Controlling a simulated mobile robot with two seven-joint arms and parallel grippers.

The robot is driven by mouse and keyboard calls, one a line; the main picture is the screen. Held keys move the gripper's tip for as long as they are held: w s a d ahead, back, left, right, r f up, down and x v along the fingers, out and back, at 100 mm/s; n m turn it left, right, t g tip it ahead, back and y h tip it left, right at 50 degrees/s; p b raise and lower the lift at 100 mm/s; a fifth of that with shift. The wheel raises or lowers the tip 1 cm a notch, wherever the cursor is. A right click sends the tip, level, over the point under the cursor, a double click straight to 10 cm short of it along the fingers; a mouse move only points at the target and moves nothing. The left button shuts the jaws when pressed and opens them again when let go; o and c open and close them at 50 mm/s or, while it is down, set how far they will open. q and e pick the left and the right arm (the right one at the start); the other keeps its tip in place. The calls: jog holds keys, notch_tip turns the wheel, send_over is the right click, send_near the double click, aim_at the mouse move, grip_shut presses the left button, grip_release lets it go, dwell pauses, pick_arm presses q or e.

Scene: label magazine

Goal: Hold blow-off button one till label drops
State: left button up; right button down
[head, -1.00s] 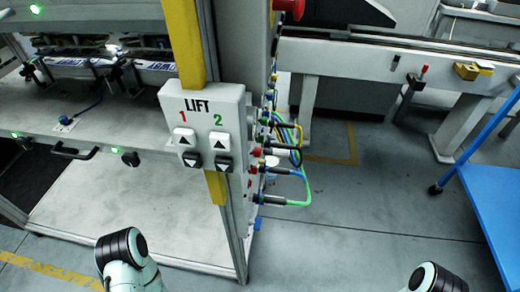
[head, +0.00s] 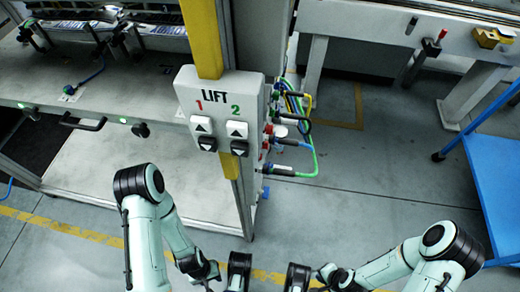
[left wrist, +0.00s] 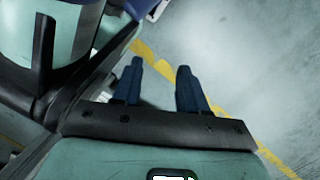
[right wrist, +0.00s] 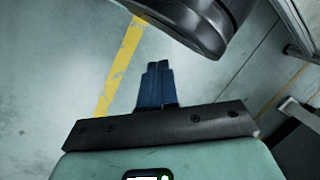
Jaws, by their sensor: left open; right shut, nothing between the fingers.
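No button marked as blow-off one can be made out in any view. In the head view, labels (head: 150,15) lie in the magazine at the upper left edge, partly cut off. My left gripper (left wrist: 160,70) is open and empty over the floor in the left wrist view. My right gripper (right wrist: 158,66) is shut with nothing in it, also over the floor. In the head view both arms reach in at the bottom, and the fingers cannot be made out there. Both grippers are well away from the machine's panel.
A LIFT panel (head: 219,115) with up and down buttons under 1 and 2 is on the machine's post. Coloured hoses (head: 301,125) stick out beside it. A blue cart (head: 498,185) stands at right, a conveyor (head: 400,30) behind. Floor between is clear.

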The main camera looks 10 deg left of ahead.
pick_arm(q)
jog(key=d+r+h+p, duration=0.1)
jog(key=d+r+p, duration=0.3)
jog(key=r+p, duration=0.4)
jog(key=d+r+m+p, duration=0.1)
jog(key=d+r+p, duration=0.2)
jog(key=r+p, duration=0.5)
notch_tip(320, 180, up, 5)
jog(key=shift+s+d+f+m+t+h+p, duration=0.1)
jog(key=shift+s+d+m+t+h+p, duration=0.05)
jog(key=shift+d+m+t+h+p, duration=0.2)
pick_arm(e)
jog(key=w+a+r+m+t+y, duration=0.2)
jog(key=w+r, duration=0.4)
jog(key=r, duration=0.8)
jog(key=w+a+r+m+t+y, duration=0.3)
jog(key=w+a+r+m, duration=0.2)
jog(key=r, duration=0.9)
jog(key=w+a+r+m+t+y, duration=0.3)
jog(key=w+r, duration=0.5)
jog(key=r, duration=0.6)
jog(key=a+m, duration=0.1)
jog(key=a, duration=0.1)
jog(key=shift+w+a, duration=0.15)
jog(key=shift+a, duration=0.15)
pick_arm(q)
jog(key=shift+f, duration=0.1)
pick_arm(e)
jog(key=shift+a, duration=0.1)
